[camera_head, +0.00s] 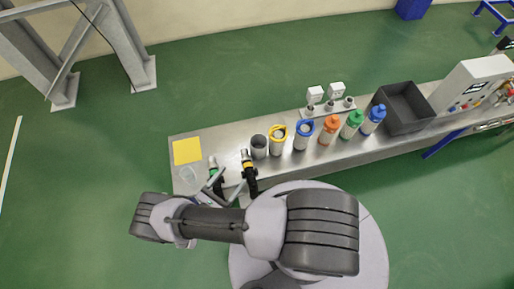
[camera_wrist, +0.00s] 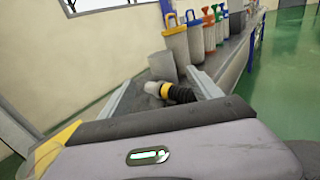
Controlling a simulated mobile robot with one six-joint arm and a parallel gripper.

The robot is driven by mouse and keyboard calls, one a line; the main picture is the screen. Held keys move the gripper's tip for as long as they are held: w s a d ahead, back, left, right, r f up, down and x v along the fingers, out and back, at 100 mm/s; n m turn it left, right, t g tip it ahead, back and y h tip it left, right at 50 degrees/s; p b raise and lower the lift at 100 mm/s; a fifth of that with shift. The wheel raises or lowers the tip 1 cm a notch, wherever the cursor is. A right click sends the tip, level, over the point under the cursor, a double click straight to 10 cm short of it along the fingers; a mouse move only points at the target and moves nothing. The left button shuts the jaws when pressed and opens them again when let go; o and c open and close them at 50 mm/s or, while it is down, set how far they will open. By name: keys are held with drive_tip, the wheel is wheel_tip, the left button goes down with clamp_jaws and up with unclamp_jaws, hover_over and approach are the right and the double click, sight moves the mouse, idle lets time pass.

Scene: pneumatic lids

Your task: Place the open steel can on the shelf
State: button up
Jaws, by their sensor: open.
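The steel can (camera_head: 259,147) is a plain grey cylinder with an open top, standing upright on the steel bench at the left end of a row of cans. It also shows in the wrist view (camera_wrist: 162,66), beyond my fingers. My gripper (camera_wrist: 159,76) is open and empty, its two fingers spread towards the can and apart from it. A black hand tool with a yellow ring (camera_wrist: 168,92) shows between the fingers, in front of the can. I cannot tell which surface is the shelf.
Right of the can stand a yellow-topped can (camera_head: 277,140), a blue-topped can (camera_head: 303,136) and several coloured bottles. A dark crate (camera_head: 405,108) and a control box (camera_head: 475,82) lie further right. Hand tools (camera_head: 249,166) and a yellow pad (camera_head: 187,151) are at the left.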

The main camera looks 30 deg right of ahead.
sight(254, 149)
drive_tip(key=shift+n+t, duration=0.5)
drive_tip(key=x, duration=0.6)
drive_tip(key=b+x, duration=0.1)
drive_tip(key=x, duration=0.5)
drive_tip(key=f+b+x, duration=0.1)
drive_tip(key=x, duration=0.4)
drive_tip(key=shift+s+d, duration=0.2)
drive_tip(key=shift+d, duration=0.35)
clamp_jaws()
drive_tip(key=shift+r, duration=0.1)
